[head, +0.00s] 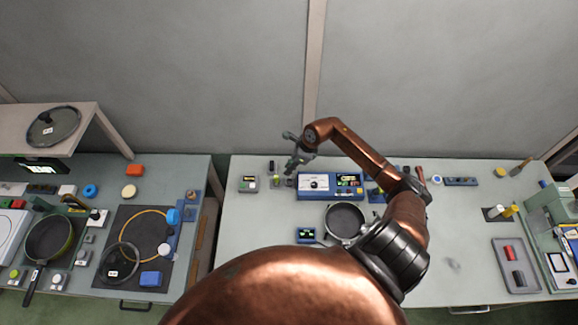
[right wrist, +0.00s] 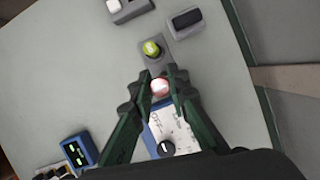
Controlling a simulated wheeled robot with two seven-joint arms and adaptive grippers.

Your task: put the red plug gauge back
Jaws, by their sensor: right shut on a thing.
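My right gripper (head: 298,150) is above the back of the right-hand table, left of the blue instrument box. In the right wrist view my right gripper (right wrist: 160,88) is shut on a small red piece with a pale round top, seemingly the red plug gauge (right wrist: 160,86). A grey block (right wrist: 163,62) lies just beyond the fingertips, with a yellow-green round-topped piece (right wrist: 151,48) standing in it. I cannot tell how high the red piece is above the block, and its lower part is hidden. My left gripper is not in view.
The blue instrument box (head: 310,193) with a knob stands close by. A pot (head: 345,222), a small blue display (head: 306,235) and a grey device (head: 248,183) are nearby. A tray (head: 534,283) holds red and dark pieces at the right. The table's front right is mostly clear.

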